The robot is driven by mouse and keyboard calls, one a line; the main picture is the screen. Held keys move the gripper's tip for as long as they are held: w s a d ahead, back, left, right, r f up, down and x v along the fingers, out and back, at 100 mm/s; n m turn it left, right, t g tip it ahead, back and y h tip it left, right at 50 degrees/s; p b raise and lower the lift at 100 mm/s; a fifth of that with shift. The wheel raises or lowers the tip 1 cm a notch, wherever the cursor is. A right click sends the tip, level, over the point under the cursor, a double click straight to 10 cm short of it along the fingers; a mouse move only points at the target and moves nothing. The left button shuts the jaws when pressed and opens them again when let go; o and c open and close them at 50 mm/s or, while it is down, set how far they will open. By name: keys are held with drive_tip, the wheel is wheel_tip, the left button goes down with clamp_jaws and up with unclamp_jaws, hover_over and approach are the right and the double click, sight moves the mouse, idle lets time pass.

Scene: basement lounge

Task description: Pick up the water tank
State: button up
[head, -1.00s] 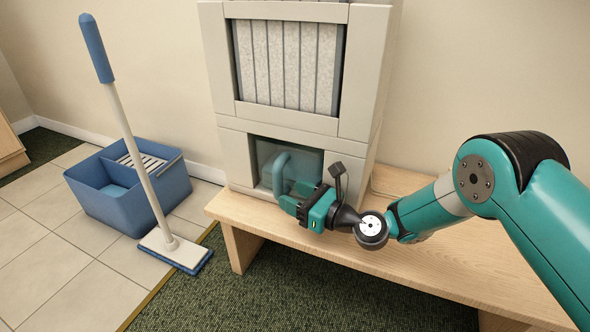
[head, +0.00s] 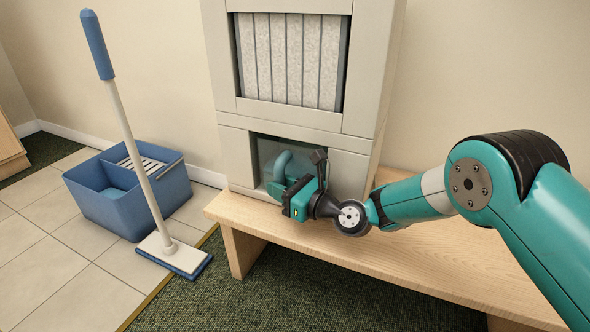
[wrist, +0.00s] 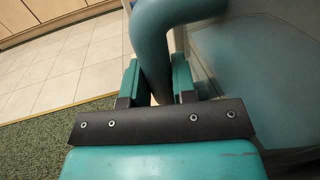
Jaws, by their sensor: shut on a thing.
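The water tank (head: 266,152) is a translucent blue-grey box in the lower opening of the tall pale grey machine. Its thick teal-blue curved handle (head: 281,160) sticks out at the front. My gripper (head: 284,190) is at the front of the opening, shut on the handle. In the wrist view the handle (wrist: 150,40) runs down between the two teal fingers of my gripper (wrist: 157,80), and the blurred tank front (wrist: 250,60) is at the right. My gripper hides the lower part of the handle and the tank's lower right.
The machine (head: 230,150) stands on a light wooden bench (head: 420,265). Above the tank it has an open bay with pleated filters (head: 290,60). On the tiled floor at left are a blue bucket (head: 100,205) and a leaning mop (head: 150,190). Green carpet lies in front of the bench.

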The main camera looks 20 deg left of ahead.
drive_tip(key=shift+r, duration=0.3)
drive_tip(key=shift+r+p, duration=0.8)
drive_tip(key=shift+p, duration=0.15)
clamp_jaws()
drive_tip(key=s+a+p, duration=0.1)
drive_tip(key=s+p, duration=0.5)
drive_tip(key=s, duration=1.2)
drive_tip(key=shift+a+p, duration=0.25)
drive_tip(key=shift+p, duration=0.1)
drive_tip(key=shift+w, duration=0.15)
drive_tip(key=shift+w+p, duration=0.25)
drive_tip(key=shift+p, duration=0.05)
